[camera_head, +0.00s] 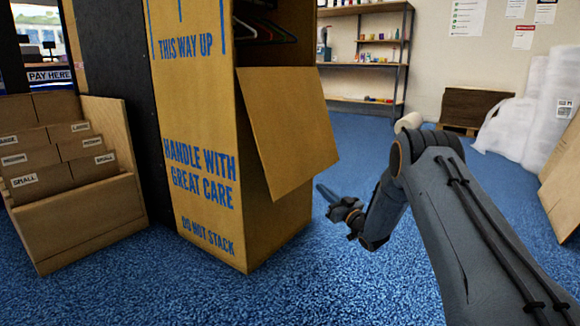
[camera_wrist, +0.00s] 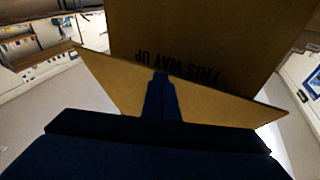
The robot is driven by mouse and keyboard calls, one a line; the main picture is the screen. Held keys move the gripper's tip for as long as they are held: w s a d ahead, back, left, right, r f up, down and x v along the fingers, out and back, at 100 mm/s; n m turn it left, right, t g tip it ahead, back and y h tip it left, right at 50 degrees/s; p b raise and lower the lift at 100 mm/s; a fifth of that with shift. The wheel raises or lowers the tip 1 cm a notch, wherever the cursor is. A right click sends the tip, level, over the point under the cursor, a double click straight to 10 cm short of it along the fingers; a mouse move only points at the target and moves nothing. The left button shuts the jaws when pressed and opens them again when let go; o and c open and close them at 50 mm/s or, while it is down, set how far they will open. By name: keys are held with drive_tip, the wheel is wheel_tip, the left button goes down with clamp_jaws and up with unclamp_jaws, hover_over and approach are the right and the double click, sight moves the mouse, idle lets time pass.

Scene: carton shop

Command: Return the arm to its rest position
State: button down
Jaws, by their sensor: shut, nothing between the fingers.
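My gripper (camera_head: 326,192) is at the end of my dark grey arm, in the middle of the camera_head view, just right of the tall carton. It is shut and empty. In the camera_wrist view my gripper (camera_wrist: 160,78) shows as a dark shape pointing toward the carton's open flap. The tall carton (camera_head: 192,110), printed with blue lettering, stands upright on the blue floor. Its flap (camera_head: 288,125) hangs out to the right, above and left of my gripper; the flap (camera_wrist: 110,88) and the upside-down lettering also show in the camera_wrist view. I cannot tell whether gripper and flap touch.
A wooden rack (camera_head: 90,225) with several flat cartons stands at the left. Shelves (camera_head: 368,58), a brown box (camera_head: 476,107) and wrapped rolls (camera_head: 530,115) are at the back. Cardboard (camera_head: 562,190) leans at the right edge. Blue floor (camera_head: 330,270) is clear in front of the carton.

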drive_tip(key=s+d+r+m+g+h, duration=0.2)
drive_tip(key=s+d+g+h, duration=0.1)
drive_tip(key=s+h, duration=0.25)
drive_tip(key=s+d+r+m+g+h, duration=0.1)
drive_tip(key=s+d+m+g+h, duration=0.1)
drive_tip(key=s+d+h, duration=0.35)
drive_tip(key=s+a+f+m+g, duration=0.2)
drive_tip(key=s+g, duration=0.8)
drive_tip(key=s, duration=3)
drive_tip(key=s+a+r+n+g+y+p, duration=0.2)
drive_tip(key=s+a+r+n+p, duration=0.5)
drive_tip(key=s+a+r+p, duration=1.15)
drive_tip(key=d+r+m+p, duration=0.2)
drive_tip(key=d+r+p, duration=0.4)
drive_tip(key=r+p, duration=0.5)
drive_tip(key=d+r+m+h+p, duration=0.1)
drive_tip(key=d+r+m+p, duration=0.1)
drive_tip(key=d+r+p, duration=0.4)
drive_tip(key=d+r+m+h+p, duration=0.1)
drive_tip(key=d+r+m+p, duration=0.2)
drive_tip(key=r+p, duration=1.3)
drive_tip(key=s+d+p, duration=0.1)
drive_tip(key=d, duration=0.2)
drive_tip(key=shift+d, duration=0.4)
